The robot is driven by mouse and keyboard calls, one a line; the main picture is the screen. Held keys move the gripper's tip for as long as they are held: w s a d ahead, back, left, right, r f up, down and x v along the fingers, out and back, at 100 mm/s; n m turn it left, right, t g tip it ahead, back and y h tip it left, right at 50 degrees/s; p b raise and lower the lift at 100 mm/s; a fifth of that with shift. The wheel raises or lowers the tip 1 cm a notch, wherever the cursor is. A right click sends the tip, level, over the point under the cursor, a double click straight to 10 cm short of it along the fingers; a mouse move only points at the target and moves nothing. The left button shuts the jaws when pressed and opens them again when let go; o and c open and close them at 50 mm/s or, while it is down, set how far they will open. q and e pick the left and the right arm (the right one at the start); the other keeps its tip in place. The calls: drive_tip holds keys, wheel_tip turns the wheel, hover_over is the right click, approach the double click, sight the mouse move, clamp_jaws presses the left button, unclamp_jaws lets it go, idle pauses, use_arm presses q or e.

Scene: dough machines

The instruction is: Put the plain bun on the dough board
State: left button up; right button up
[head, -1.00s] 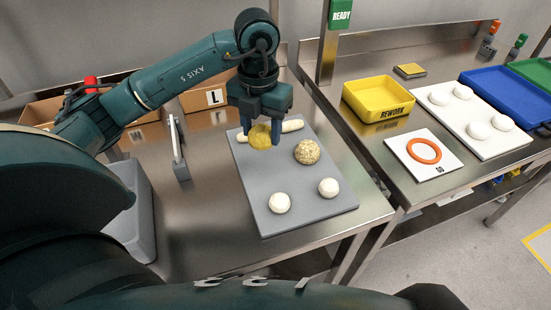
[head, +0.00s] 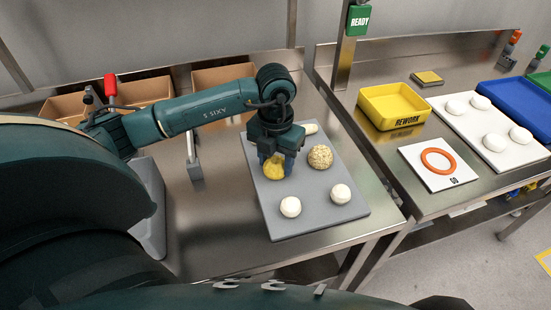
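A smooth yellow bun, which I take for the plain bun (head: 273,170), sits between the fingers of my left gripper (head: 276,163) over the left part of the grey dough board (head: 315,215). The fingers are against its sides. I cannot tell whether its underside touches the board. A speckled bun (head: 320,157) lies on the board to its right. Two white dough balls lie nearer me, one at the left (head: 290,207) and one at the right (head: 340,193). My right gripper is out of view.
A yellow REWORK bin (head: 394,106), a white card with an orange ring (head: 437,180) and a white board (head: 500,150) with several dough balls stand on the right table. Cardboard boxes (head: 140,91) stand behind my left arm. An upright metal piece (head: 193,165) stands left of the board.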

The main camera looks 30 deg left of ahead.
sight(276, 160)
use_arm(q)
drive_tip(key=o, duration=0.4)
drive_tip(key=shift+o, duration=0.2)
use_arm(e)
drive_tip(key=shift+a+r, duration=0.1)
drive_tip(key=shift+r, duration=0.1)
use_arm(q)
drive_tip(key=shift+r, duration=0.3)
wheel_tip(276, 160, up, 12)
drive_tip(key=shift+f, duration=0.15)
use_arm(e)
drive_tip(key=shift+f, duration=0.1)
